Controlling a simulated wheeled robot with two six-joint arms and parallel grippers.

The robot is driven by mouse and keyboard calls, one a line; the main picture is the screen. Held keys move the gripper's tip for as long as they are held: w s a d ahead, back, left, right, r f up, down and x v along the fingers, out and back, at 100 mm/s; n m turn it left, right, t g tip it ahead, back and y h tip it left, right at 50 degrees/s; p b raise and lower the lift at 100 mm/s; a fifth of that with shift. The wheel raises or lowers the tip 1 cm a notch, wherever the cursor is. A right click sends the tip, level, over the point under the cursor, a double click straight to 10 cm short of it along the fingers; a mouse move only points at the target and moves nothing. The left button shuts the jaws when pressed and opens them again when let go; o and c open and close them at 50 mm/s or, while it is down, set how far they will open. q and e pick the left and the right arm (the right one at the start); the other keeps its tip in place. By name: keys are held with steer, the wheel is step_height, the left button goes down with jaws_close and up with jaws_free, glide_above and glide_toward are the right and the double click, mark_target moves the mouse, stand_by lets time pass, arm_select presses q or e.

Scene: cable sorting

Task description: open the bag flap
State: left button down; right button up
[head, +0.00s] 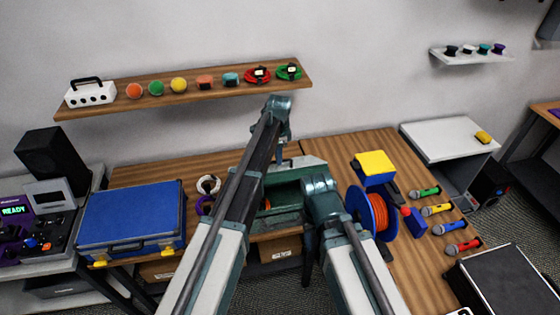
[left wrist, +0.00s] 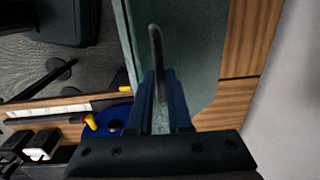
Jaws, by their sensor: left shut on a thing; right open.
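The green bag (head: 288,218) stands on the wooden table, partly hidden behind my arms in the head view. Its flap (head: 308,163) looks raised at the back, with a darker green area below it. In the left wrist view the flap (left wrist: 190,50) is a broad green panel. My left gripper (left wrist: 158,78) is shut on a thin dark strip (left wrist: 155,42) that lies against this panel.
A blue case (head: 130,215) is at the left. White (head: 208,184) and purple cable coils lie beside the bag. At right are an orange cable reel (head: 378,212), a blue box with yellow top (head: 374,165) and several microphones (head: 437,210). A shelf (head: 215,88) hangs behind.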

arm_select(q)
steer(key=shift+w+a+r, duration=0.15)
steer(key=shift+w+a, duration=0.15)
steer(key=shift+w, duration=0.35)
arm_select(e)
steer(key=shift+r, duration=0.15)
arm_select(q)
steer(key=c, duration=1.2)
jaws_free()
steer(key=o, duration=0.4)
steer(key=shift+w+a+f, duration=0.15)
steer(key=shift+w+f, duration=0.25)
steer(key=shift+w, duration=0.05)
steer(key=shift+c, duration=0.2)
steer(key=shift+s+d+r, duration=0.2)
steer(key=shift+s, duration=0.15)
arm_select(e)
steer(key=shift+w+a, duration=0.1)
steer(key=shift+w, duration=0.25)
arm_select(q)
steer(key=shift+r, duration=0.1)
step_height(320, 180, up, 7)
steer(key=p, duration=0.7)
steer(key=shift+s+p, duration=0.2)
steer(key=shift+p, duration=0.15)
arm_select(e)
step_height(320, 180, up, 7)
steer(key=shift+r, duration=0.15)
